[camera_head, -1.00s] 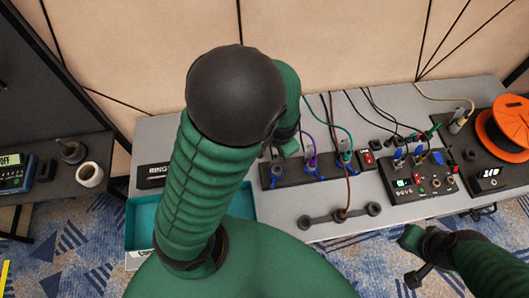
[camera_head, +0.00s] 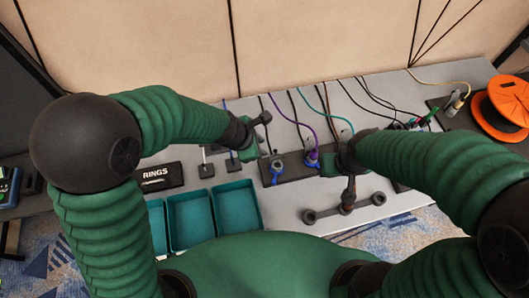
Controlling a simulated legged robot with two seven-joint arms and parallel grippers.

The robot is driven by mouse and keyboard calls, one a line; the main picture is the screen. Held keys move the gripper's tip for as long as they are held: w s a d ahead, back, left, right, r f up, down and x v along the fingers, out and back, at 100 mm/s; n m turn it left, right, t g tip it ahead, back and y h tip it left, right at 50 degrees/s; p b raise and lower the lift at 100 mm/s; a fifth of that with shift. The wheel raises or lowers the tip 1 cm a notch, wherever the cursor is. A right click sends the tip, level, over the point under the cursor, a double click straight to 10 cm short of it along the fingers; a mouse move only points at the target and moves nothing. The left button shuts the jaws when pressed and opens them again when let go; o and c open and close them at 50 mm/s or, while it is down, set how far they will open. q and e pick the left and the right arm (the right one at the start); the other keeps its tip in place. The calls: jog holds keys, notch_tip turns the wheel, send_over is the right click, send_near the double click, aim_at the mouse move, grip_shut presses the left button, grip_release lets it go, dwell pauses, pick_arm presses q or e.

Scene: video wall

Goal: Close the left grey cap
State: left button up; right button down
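A black socket strip (camera_head: 296,171) lies on the grey table. A grey connector with a blue collar (camera_head: 278,168) stands on its left end. Another grey connector (camera_head: 312,157), with a purple cable, stands to the right of it. I cannot tell the caps apart from the connectors, or whether they are open. My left gripper (camera_head: 256,136) hangs just left of and behind the left connector. It looks empty, but its finger gap is unclear. My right gripper (camera_head: 343,165) is over the strip's right part and hides the sockets there. Its fingertips are unclear.
Teal bins (camera_head: 239,208) stand at the front left, by a black RINGS sign (camera_head: 161,177). A dark bar with round ends (camera_head: 346,209) lies in front of the strip. An orange reel (camera_head: 508,103) is at the far right. Several cables run behind the strip.

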aim_at(276, 153)
pick_arm(q)
jog(key=b+x, duration=0.2)
jog(key=x, duration=1.3)
jog(key=shift+f, duration=0.15)
jog(key=shift+w+d, duration=0.1)
jog(key=shift+c, duration=0.5)
grip_shut()
